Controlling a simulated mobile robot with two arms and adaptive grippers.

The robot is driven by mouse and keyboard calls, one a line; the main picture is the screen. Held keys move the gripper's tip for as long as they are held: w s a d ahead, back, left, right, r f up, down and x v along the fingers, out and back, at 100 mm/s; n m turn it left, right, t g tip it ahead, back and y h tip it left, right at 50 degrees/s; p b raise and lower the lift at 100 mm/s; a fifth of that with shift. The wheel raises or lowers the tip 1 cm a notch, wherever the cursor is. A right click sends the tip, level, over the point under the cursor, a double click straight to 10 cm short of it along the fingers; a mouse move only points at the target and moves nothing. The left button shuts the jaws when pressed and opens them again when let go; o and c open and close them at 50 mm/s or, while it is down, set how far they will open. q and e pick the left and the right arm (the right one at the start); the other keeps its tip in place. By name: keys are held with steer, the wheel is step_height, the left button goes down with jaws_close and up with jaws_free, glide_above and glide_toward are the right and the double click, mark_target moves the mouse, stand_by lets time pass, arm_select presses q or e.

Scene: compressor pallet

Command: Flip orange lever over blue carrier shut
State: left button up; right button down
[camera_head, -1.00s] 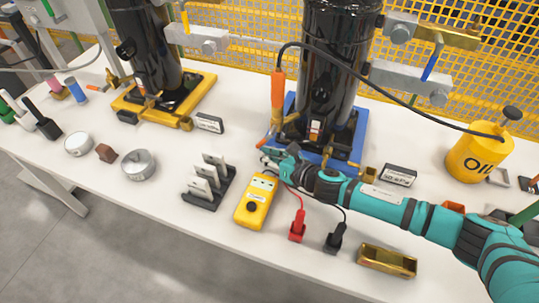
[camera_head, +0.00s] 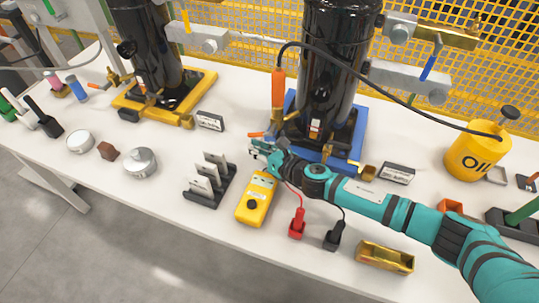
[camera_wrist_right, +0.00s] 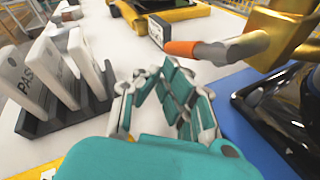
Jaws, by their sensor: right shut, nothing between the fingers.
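The orange lever (camera_head: 257,134) sticks out to the left from a brass valve at the left corner of the blue carrier (camera_head: 345,151), under the right black compressor. The right wrist view shows the orange sleeve (camera_wrist_right: 185,48) on a metal handle, joined to the brass valve (camera_wrist_right: 285,30). My right gripper (camera_head: 257,149) is shut and empty, just in front of and below the lever. In the wrist view its fingers (camera_wrist_right: 165,92) are below the orange sleeve; I cannot tell whether they touch it. My left gripper is not in view.
A yellow meter (camera_head: 256,198) with red and black leads lies below my right gripper. A dark rack of white cards (camera_head: 208,182) stands to the left. A small sign (camera_head: 210,121) is behind it.

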steer(key=shift+a+r+t+y, duration=0.1)
steer(key=shift+a+t+y, duration=0.05)
steer(key=shift+t+y, duration=0.15)
steer(key=shift+w+a+r+b, duration=0.15)
steer(key=shift+w+r+b, duration=0.05)
steer(key=shift+r+b, duration=0.1)
steer(key=shift+a+r, duration=0.25)
steer(key=shift+r, duration=0.05)
stand_by(0.7)
stand_by(0.3)
steer(key=v, duration=0.7)
steer(key=shift+d, duration=0.2)
steer(key=shift+s+r, duration=0.1)
